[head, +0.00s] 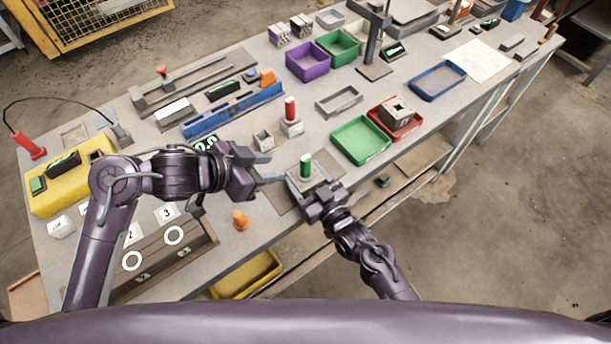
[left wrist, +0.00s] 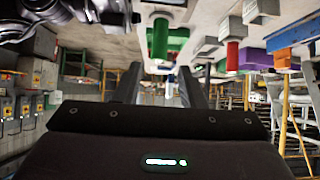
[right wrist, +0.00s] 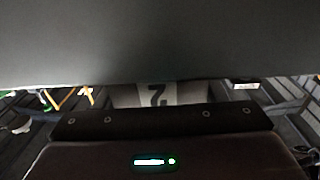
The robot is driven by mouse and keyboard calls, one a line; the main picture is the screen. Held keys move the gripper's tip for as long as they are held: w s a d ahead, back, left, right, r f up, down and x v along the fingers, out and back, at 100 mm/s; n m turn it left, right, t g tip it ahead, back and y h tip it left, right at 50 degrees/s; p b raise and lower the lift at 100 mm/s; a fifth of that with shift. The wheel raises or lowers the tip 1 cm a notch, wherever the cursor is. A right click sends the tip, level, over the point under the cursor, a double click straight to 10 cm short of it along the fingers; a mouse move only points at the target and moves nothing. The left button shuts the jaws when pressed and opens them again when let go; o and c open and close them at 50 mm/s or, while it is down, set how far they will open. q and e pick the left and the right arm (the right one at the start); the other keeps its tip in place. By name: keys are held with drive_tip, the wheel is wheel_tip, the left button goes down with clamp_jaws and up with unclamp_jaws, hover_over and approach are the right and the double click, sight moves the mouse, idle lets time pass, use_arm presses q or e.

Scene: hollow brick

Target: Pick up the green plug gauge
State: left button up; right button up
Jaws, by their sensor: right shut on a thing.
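The green plug gauge (head: 306,163) stands upright on a grey block (head: 303,182) near the table's front edge. It also shows in the left wrist view (left wrist: 160,40), beyond the left fingers. My left gripper (head: 275,168) is open and empty, just left of the gauge and apart from it, its fingers pointing towards it. My right gripper (head: 309,184) is shut on the grey block beneath the gauge, coming from the front. In the right wrist view a grey surface (right wrist: 160,40) fills the top and hides the fingers and the gauge.
A red plug gauge (head: 290,107) stands on a pale block behind. A small hollow block (head: 263,140) and an orange piece (head: 240,220) are near the left gripper. A green tray (head: 360,141) and a red tray (head: 414,124) with a hollow brick (head: 397,109) lie right.

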use_arm(q)
drive_tip(key=shift+o, duration=0.8)
use_arm(e)
drive_tip(key=shift+c, duration=0.3)
use_arm(q)
drive_tip(key=shift+o, duration=0.6)
drive_tip(key=shift+d+r, duration=0.2)
drive_tip(key=shift+d, duration=0.1)
drive_tip(key=s+d+r+m+g+h, duration=0.2)
drive_tip(key=d+r+m+g, duration=0.15)
drive_tip(key=d+m, duration=0.5)
drive_tip(key=s+d+r+m+g+h, duration=0.1)
drive_tip(key=s+d+r+m+g, duration=0.2)
drive_tip(key=d+m, duration=0.6)
drive_tip(key=m+y, duration=1.1)
drive_tip(key=m, duration=0.6)
hover_over(305, 157)
drive_tip(key=shift+s+d+f, duration=0.15)
drive_tip(key=shift+d+f, duration=0.1)
drive_tip(key=shift+f, duration=0.25)
drive_tip(key=shift+s+d+f, duration=0.15)
drive_tip(key=shift+d+f, duration=0.05)
drive_tip(key=shift+f, duration=0.25)
drive_tip(key=shift+w+a+f, duration=0.1)
drive_tip(key=shift+w+a, duration=0.1)
drive_tip(key=shift+a, duration=0.05)
drive_tip(key=f, duration=1.1)
drive_tip(key=shift+a+f, duration=0.2)
drive_tip(key=shift+f, duration=0.1)
